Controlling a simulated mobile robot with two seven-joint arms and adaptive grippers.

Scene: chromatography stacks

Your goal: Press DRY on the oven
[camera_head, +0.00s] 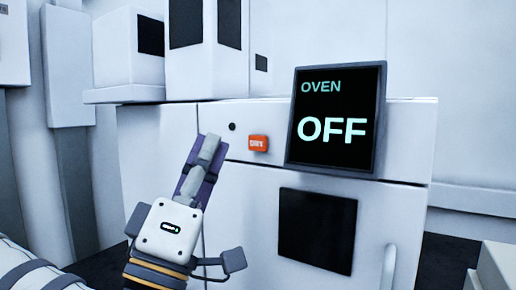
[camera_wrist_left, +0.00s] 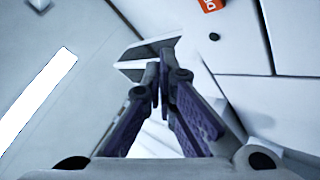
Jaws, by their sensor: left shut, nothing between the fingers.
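The oven (camera_head: 235,202) is a white cabinet with a dark window in its door. The black display (camera_head: 337,118) on its top reads "OVEN OFF". The orange-red DRY button (camera_head: 258,143) sits on the oven's upper front panel, left of the display; its lettering is small in the head view. Part of the button (camera_wrist_left: 209,4) also shows at the top edge of the left wrist view. My left gripper (camera_head: 211,143) is shut and empty, left of the button and apart from it in the picture. Its closed fingers (camera_wrist_left: 163,68) show in the left wrist view. My right gripper is not in view.
A small black dot (camera_head: 232,127) is on the panel left of the button. A vertical handle (camera_head: 388,265) is on the oven door. White units with dark panels (camera_head: 204,45) stand behind and above at the left. A pale box (camera_head: 496,268) is at the lower right.

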